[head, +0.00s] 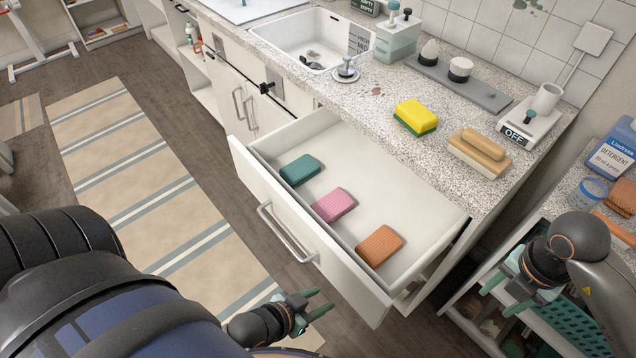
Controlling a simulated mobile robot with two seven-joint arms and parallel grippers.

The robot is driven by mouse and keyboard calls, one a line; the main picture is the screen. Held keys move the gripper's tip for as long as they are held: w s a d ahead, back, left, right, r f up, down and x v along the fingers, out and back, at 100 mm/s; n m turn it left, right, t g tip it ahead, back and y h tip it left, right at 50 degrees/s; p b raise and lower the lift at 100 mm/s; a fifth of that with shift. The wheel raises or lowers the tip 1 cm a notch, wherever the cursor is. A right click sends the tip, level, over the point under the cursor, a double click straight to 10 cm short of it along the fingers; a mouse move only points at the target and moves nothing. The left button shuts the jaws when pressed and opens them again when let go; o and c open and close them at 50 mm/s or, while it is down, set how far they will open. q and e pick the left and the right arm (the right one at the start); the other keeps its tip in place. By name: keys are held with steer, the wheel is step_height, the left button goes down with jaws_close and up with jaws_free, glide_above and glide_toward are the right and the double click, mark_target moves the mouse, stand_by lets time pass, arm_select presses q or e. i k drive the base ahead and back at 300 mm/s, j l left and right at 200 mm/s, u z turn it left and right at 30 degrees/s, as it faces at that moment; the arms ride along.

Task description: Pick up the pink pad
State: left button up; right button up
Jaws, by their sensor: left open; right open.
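The pink pad (334,205) lies flat in the open white drawer (400,172), between a teal pad (300,170) and an orange-brown pad (380,245). My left gripper (318,304) is open and empty, outside the drawer front and below it in the picture, apart from the pads. My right gripper (497,296) is open and empty at the right, over the shelf unit beside the counter, well away from the pink pad. Nothing covers the pink pad.
The drawer front with its handle (285,232) stands between my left gripper and the pads. The drawer's right part is empty.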

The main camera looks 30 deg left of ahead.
mark_target(332, 205)
steer(key=i+j, duration=0.1)
steer(key=j, duration=0.55)
steer(key=i+j, duration=0.1)
steer(key=j, duration=1.2)
steer(key=i, duration=0.05)
